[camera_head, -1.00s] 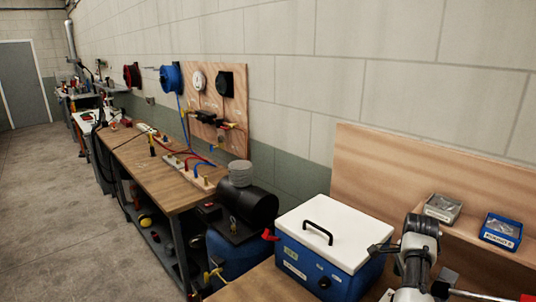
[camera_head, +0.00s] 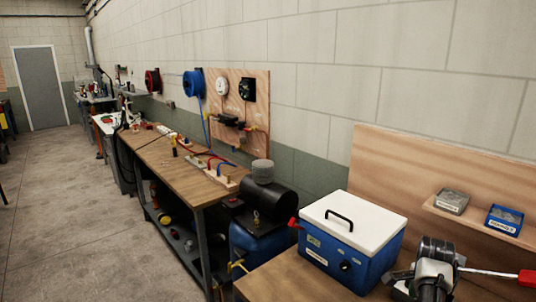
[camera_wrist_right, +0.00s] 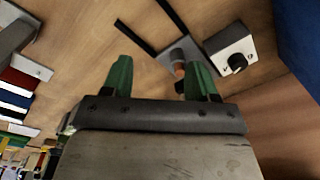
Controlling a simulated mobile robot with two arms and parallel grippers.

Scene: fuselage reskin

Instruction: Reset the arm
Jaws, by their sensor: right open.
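In the right wrist view my right gripper (camera_wrist_right: 161,78) is open, with its two green fingertips wide apart and nothing held between them. It hangs over a wooden surface (camera_wrist_right: 75,55). A grey plate with an orange-and-grey part (camera_wrist_right: 180,62) lies beyond the fingers, near the right fingertip; I cannot tell if they touch. A white box with a black knob (camera_wrist_right: 232,48) is to its right. In the head view part of my arm (camera_head: 434,268) shows at the lower right, beside the blue cooler; its fingers cannot be made out. My left gripper is not in view.
A blue cooler with a white lid (camera_head: 352,235) stands on the near bench (camera_head: 285,280). A shelf behind holds a grey bin (camera_head: 452,201) and a blue bin (camera_head: 503,220). A black-and-blue compressor (camera_head: 262,215) stands beside a long workbench (camera_head: 178,165). The floor (camera_head: 70,215) at left is clear.

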